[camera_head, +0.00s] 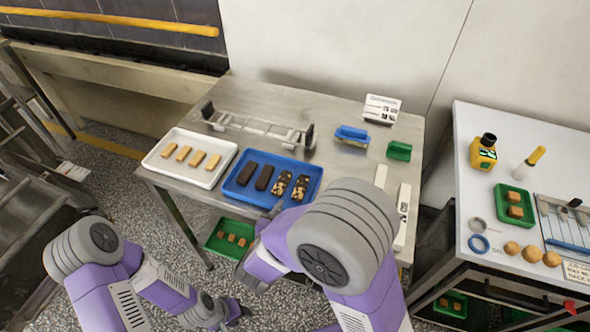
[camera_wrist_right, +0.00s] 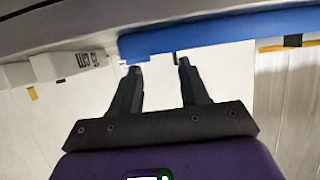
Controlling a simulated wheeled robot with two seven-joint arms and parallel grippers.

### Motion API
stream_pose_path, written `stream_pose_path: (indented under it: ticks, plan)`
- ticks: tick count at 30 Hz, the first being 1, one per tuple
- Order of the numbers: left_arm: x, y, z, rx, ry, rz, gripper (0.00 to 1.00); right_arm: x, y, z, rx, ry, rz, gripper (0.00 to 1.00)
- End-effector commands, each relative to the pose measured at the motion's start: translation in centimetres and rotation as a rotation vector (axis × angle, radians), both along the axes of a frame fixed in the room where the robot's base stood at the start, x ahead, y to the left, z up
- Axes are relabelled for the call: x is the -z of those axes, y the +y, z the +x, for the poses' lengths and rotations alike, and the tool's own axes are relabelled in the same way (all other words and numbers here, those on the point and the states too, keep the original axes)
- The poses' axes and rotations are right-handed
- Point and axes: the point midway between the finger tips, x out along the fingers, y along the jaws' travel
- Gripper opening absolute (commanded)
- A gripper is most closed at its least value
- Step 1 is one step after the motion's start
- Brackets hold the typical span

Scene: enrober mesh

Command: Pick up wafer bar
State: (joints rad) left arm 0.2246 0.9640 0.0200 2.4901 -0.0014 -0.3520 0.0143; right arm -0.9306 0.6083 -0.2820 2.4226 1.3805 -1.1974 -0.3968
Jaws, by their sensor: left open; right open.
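Several light tan wafer bars (camera_head: 183,154) lie spaced in a row in a white tray (camera_head: 227,150) at the left of the steel table. A blue tray (camera_head: 311,196) beside it holds dark bars (camera_head: 256,175) and speckled bars (camera_head: 290,186). My right gripper (camera_wrist_right: 159,66) is open and empty in the wrist view, with a blue edge, apparently the blue tray, just beyond its fingertips. In the head view my right arm largely hides this gripper. My left gripper (camera_head: 238,312) is low at the bottom of the head view, away from the trays; its fingers are hard to make out.
A wire rack (camera_head: 258,126) stands behind the trays. A blue block (camera_head: 352,134), a green tray (camera_head: 399,151) and a sign (camera_head: 381,108) are at the table's right. A green bin (camera_head: 231,238) sits below. A white side table (camera_head: 468,120) stands at right.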

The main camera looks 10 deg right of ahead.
Motion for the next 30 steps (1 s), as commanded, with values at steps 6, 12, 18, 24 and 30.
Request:
stream_pose_path:
  ticks: [6,12,18,24,30]
  plan:
    - [0.5,0.0,-0.1,0.001,0.002,0.000,0.43,0.6,-0.6,0.8,0.004,0.002,0.001,0.45]
    - [1.5,0.0,-0.1,0.000,0.002,0.000,0.43,1.5,-1.9,2.6,0.005,0.002,0.001,0.45]
    - [2.8,0.0,-0.1,-0.001,0.001,0.000,0.43,2.5,-3.6,4.9,0.004,0.003,0.000,0.45]
    - [3.0,0.0,-0.1,-0.001,0.001,0.000,0.43,2.7,-4.2,5.9,0.002,0.002,0.000,0.45]
    - [2.9,0.0,0.0,0.000,0.001,0.000,0.43,2.7,-4.1,5.9,0.001,0.003,0.000,0.40]
